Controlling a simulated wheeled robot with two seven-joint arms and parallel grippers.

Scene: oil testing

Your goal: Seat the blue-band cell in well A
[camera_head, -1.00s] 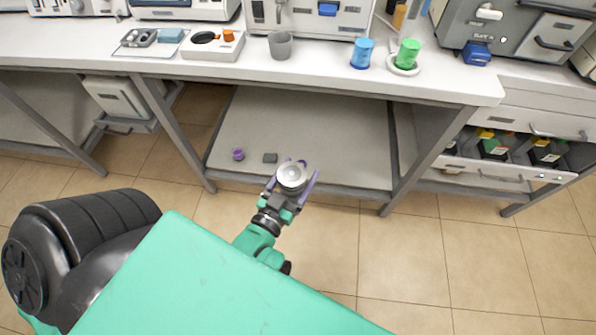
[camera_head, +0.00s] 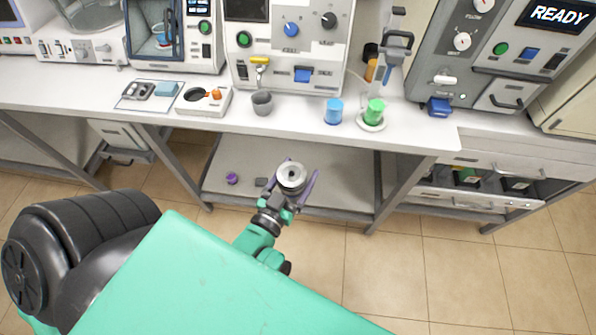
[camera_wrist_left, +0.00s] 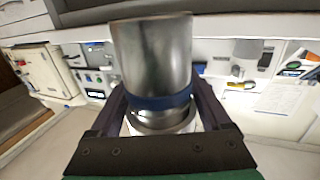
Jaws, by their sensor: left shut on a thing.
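The blue-band cell (camera_head: 291,177) is a metal cylinder with a pale round top, seen from above in the head view. In the left wrist view the cell (camera_wrist_left: 152,55) is large and close, with its dark blue band (camera_wrist_left: 163,103) low on the body. My left gripper (camera_head: 299,184) is shut around it, with purple fingers on both sides, and holds it in the air in front of the bench. The cell's far side is hidden. I cannot make out a well marked A. My right gripper is not in view.
The white bench (camera_head: 420,134) carries a grey cup (camera_head: 262,103), a blue cup (camera_head: 333,111), a green container (camera_head: 375,112) and a small white block with a dark recess (camera_head: 203,100). Machines line the back, including one reading READY (camera_head: 558,15). The lower shelf (camera_head: 335,190) has two small objects.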

